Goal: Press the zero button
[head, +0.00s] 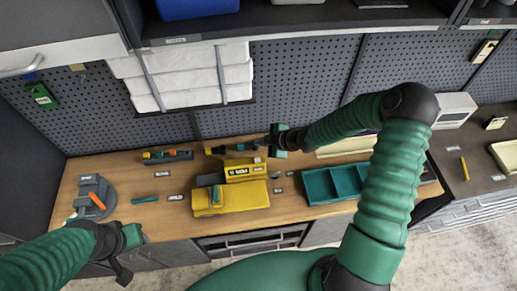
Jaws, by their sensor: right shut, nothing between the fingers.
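A yellow device (208,202) stands on the wooden workbench. Its raised back part (244,174) carries a small dark display and small panel markings. I cannot read which mark is the zero button. A teal and grey piece (217,196) sits on the device's lower front part. My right gripper (265,142) is shut and empty, above and behind the raised part, apart from it as far as I can tell. My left gripper (123,271) hangs at the lower left, in front of the bench edge and away from the device. Its finger opening is not clear.
A teal divided tray (335,184) lies right of the device. A grey fixture with an orange piece (93,197) stands at the left. A small tool rack (167,156) is at the back. White bundles (182,77) hang on the pegboard.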

